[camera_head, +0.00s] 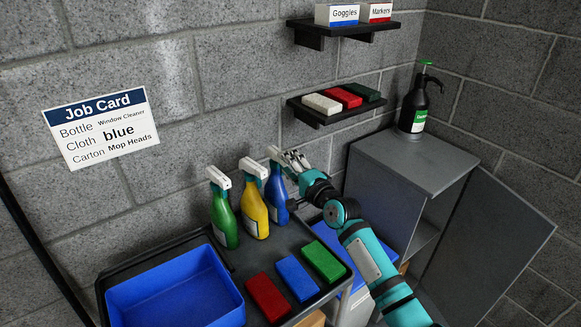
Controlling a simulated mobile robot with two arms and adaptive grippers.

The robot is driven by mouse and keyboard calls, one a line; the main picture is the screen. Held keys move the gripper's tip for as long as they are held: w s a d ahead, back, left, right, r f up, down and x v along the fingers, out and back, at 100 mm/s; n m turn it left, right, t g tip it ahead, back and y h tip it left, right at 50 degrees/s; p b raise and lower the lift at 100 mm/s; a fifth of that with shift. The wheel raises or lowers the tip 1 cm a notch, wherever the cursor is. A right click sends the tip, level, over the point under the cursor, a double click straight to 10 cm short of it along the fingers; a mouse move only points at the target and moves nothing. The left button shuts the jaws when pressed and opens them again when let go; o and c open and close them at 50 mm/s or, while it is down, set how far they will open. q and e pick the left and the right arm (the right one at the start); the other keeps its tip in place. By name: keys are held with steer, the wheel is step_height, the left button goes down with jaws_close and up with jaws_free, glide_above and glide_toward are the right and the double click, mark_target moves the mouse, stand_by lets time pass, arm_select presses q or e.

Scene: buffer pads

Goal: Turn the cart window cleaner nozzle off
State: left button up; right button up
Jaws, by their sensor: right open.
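Three spray bottles with white nozzle heads stand in a row at the back of the dark cart (255,262): a green bottle (224,220), a yellow bottle (254,210) and a blue bottle (277,192). Their labels cannot be read, so I cannot tell which one is the window cleaner. My right gripper (291,160) is open at the blue bottle's nozzle head, on its right side. It partly hides that nozzle, and I cannot tell whether they touch. The nozzles' on or off settings are too small to tell. My left gripper is out of view.
A blue bin (175,307) and red (268,297), blue (297,278) and green (324,261) blocks lie on the cart. A job card (100,128) hangs on the wall. Shelves (335,112) and a grey cabinet (416,161) bearing a black pump bottle (414,105) stand right.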

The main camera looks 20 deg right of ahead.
steer(key=shift+c, duration=0.5)
steer(key=c, duration=0.5)
steer(key=n, duration=1.4)
steer(key=shift+n+b, duration=0.4)
steer(key=n, duration=0.4)
steer(key=o, duration=0.6)
